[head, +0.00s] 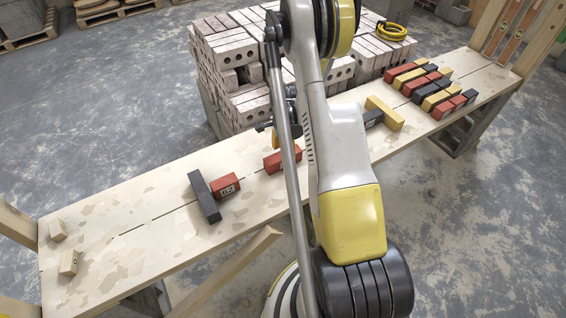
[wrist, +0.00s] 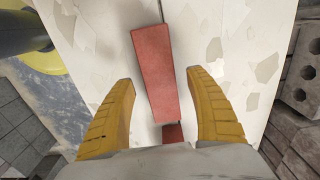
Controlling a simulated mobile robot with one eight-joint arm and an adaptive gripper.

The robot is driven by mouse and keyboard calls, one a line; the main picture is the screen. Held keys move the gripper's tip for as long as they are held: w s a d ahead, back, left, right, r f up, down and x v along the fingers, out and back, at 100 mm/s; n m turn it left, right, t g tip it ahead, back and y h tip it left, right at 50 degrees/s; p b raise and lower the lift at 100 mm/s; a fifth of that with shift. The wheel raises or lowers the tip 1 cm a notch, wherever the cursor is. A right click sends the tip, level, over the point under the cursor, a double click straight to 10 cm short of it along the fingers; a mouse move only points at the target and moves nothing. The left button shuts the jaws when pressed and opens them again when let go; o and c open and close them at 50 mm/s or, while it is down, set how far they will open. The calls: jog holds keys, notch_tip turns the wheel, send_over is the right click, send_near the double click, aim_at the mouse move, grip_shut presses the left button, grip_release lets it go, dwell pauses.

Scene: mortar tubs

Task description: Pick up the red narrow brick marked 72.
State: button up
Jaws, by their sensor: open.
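In the head view a red brick (head: 272,162) lies on the plank bench, partly hidden behind my arm; I see no number on it. In the wrist view a long red brick (wrist: 158,72) lies beyond and partly between the fingers of my gripper (wrist: 165,92), which is open with clear space on both sides. No mark shows on its top. A smaller dark red patch (wrist: 173,133) shows below its near end; I cannot tell whether it is the same brick. Another red brick (head: 224,184) farther left has a pale number label, not clearly readable as 72.
A black brick (head: 204,196) lies against the labelled red brick. A yellow brick (head: 385,112) and a black one (head: 372,118) lie right of my arm. Several red, yellow and black bricks are lined up at the bench's right end. Stacked pale bricks (head: 228,60) stand behind the bench.

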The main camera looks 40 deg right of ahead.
notch_tip(320, 180, down, 2)
jog(key=shift+f, duration=0.2)
jog(key=shift+r, duration=0.1)
grip_shut()
jog(key=shift+r, duration=0.1)
